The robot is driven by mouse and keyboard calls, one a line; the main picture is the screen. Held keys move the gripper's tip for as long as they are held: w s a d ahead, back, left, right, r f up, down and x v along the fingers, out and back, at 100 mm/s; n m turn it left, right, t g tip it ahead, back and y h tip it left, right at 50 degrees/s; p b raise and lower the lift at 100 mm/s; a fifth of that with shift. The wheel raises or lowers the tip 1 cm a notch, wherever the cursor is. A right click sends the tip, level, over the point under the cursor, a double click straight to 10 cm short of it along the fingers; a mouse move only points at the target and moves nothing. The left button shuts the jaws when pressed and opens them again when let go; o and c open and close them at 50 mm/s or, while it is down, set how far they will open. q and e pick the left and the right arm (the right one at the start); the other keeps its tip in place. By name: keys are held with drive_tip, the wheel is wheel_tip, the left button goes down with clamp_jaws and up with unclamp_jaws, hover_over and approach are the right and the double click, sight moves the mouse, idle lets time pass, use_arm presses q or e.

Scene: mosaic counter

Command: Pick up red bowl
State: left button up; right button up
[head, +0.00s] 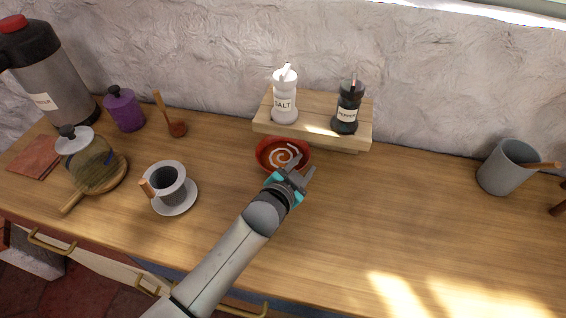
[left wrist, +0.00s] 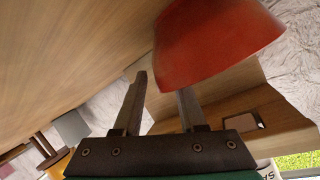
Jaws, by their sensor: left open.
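The red bowl (head: 264,160) has a white spiral inside and sits on the wooden counter, just in front of the small wooden shelf. My left gripper (head: 304,164) is open at the bowl's right side. In the head view one finger overlaps the bowl's right rim and the other lies outside it, to the right. In the left wrist view the bowl (left wrist: 215,42) looms just past my fingers (left wrist: 163,82), and one fingertip meets its edge and is partly hidden. I cannot tell whether they touch. My right gripper is not in view.
The shelf (head: 268,127) holds a white salt shaker (head: 284,104) and a dark pepper mill (head: 347,108) behind the bowl. A grey cup on a saucer (head: 174,208) stands to the left. A grey pot (head: 503,169) stands far right. The counter between bowl and pot is clear.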

use_arm(q)
drive_tip(key=shift+w, duration=0.1)
clamp_jaws()
drive_tip(key=shift+f, duration=0.2)
idle(1.1)
drive_tip(key=shift+r, duration=0.15)
